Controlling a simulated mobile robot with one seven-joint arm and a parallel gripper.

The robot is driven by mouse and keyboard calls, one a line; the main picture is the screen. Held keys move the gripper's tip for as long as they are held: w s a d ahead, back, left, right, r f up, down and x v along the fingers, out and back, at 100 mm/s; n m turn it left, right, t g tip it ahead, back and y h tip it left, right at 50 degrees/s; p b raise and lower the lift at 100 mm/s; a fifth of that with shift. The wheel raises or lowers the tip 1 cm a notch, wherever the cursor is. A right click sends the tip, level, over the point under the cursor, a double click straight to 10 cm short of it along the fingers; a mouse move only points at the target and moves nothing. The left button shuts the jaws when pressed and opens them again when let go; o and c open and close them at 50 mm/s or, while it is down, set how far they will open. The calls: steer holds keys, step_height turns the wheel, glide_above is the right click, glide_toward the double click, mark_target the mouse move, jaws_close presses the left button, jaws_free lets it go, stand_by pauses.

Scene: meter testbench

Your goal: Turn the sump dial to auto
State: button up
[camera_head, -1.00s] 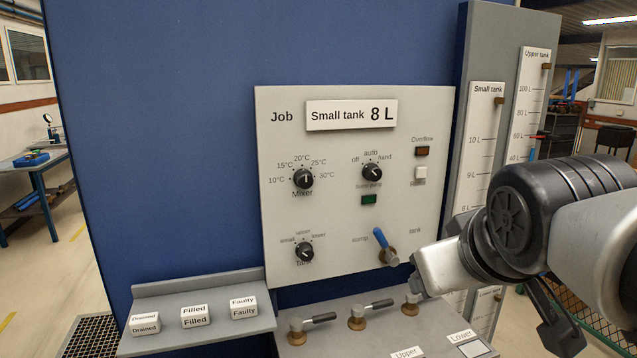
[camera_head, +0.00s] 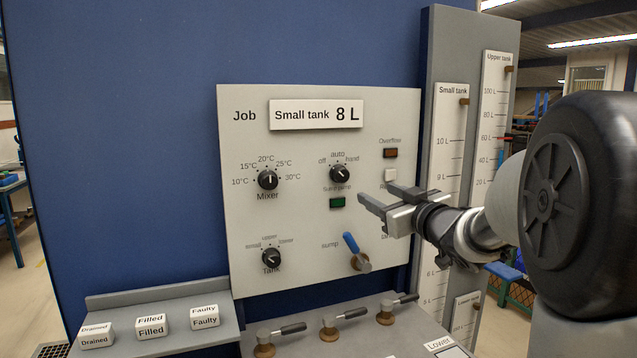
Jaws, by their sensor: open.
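The sump pump dial (camera_head: 340,174) is a round black knob on the upper middle of the grey panel (camera_head: 300,220). The labels "off", "auto" and "hand" arc over it, with "auto" at the top. Its pale mark slants from upper left to lower right; I cannot tell which label it points to. My gripper (camera_head: 377,194) is open and empty, to the right of the dial and a little below it. Its two fingers point left, apart from the dial. It partly hides the label under the pale button and the panel's right side.
A green indicator (camera_head: 337,203) sits below the dial. A brown overflow light (camera_head: 390,153) and a pale button (camera_head: 390,175) are close to my fingers. A blue-handled lever (camera_head: 352,244) is below, and several small-handled valves (camera_head: 331,324) line the ledge. The mixer dial (camera_head: 268,180) is left.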

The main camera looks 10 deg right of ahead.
mark_target(344, 176)
steer(key=p+x, duration=0.1)
steer(key=x, duration=1.6)
steer(key=shift+w, duration=0.1)
steer(key=shift+c, duration=0.2)
steer(key=shift+r, duration=0.1)
steer(key=c, duration=1)
